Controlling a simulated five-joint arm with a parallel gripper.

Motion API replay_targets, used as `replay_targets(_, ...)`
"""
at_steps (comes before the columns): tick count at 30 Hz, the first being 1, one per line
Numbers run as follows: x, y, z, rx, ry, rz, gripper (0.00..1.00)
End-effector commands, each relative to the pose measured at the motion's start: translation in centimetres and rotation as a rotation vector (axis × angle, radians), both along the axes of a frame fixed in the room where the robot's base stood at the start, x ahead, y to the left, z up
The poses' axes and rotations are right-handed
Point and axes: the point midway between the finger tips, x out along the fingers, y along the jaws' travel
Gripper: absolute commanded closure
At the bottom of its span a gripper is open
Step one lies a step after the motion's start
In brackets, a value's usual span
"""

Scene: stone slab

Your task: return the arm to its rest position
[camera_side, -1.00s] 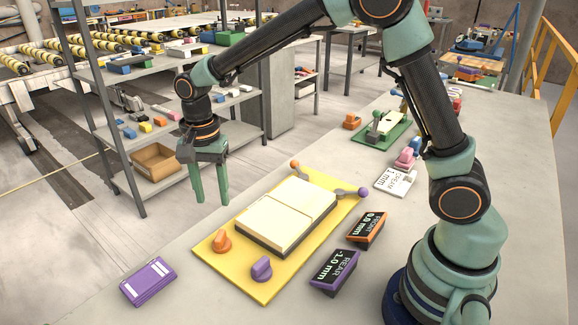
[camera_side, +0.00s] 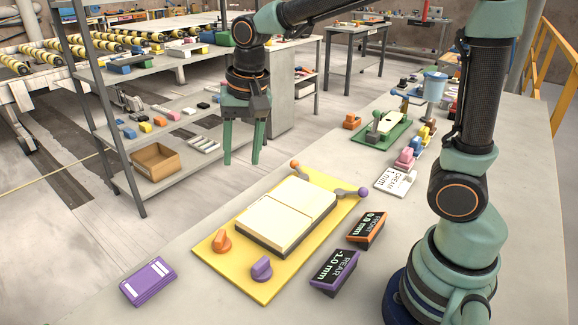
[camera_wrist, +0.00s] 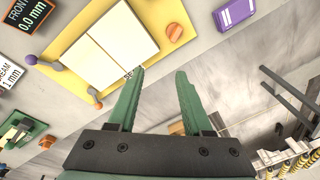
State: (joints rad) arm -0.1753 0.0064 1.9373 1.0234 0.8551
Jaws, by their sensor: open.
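My gripper (camera_side: 242,158) hangs with its green fingers pointing down, open and empty. In the side view it is above and behind the yellow board, over the slab's far edge as pictured. In the wrist view my gripper (camera_wrist: 158,75) shows its two fingers apart with nothing between them. The yellow board (camera_side: 222,262) lies on the stone slab (camera_side: 190,295) and bears a cream two-part block (camera_side: 290,214). The block also shows in the wrist view (camera_wrist: 118,38), beyond the left fingertip.
Orange (camera_side: 221,241) and purple (camera_side: 262,268) knobs sit on the board. Displays read FRONT 0.0 mm (camera_side: 367,230) and REAR -1.0 mm (camera_side: 335,273). A grey shelf (camera_side: 130,75) stands behind.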

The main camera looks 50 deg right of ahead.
Motion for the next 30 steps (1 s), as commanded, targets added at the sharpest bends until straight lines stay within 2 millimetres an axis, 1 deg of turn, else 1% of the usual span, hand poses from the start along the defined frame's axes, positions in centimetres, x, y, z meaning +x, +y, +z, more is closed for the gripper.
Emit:
replay_targets(1,-1.0,-0.8,0.9,-0.007,-0.033,0.048,0.50)
replay_targets(6,-4.0,-3.1,2.5,-0.056,-0.131,0.237,0.50)
replay_targets(10,-6.4,-4.7,3.1,-0.110,-0.204,0.378,0.50)
replay_targets(15,-8.8,-6.1,3.1,-0.188,-0.276,0.531,0.50)
replay_targets(21,-10.1,-6.8,2.8,-0.244,-0.315,0.626,0.50)
replay_targets(30,-10.2,-6.9,2.7,-0.252,-0.318,0.640,0.50)
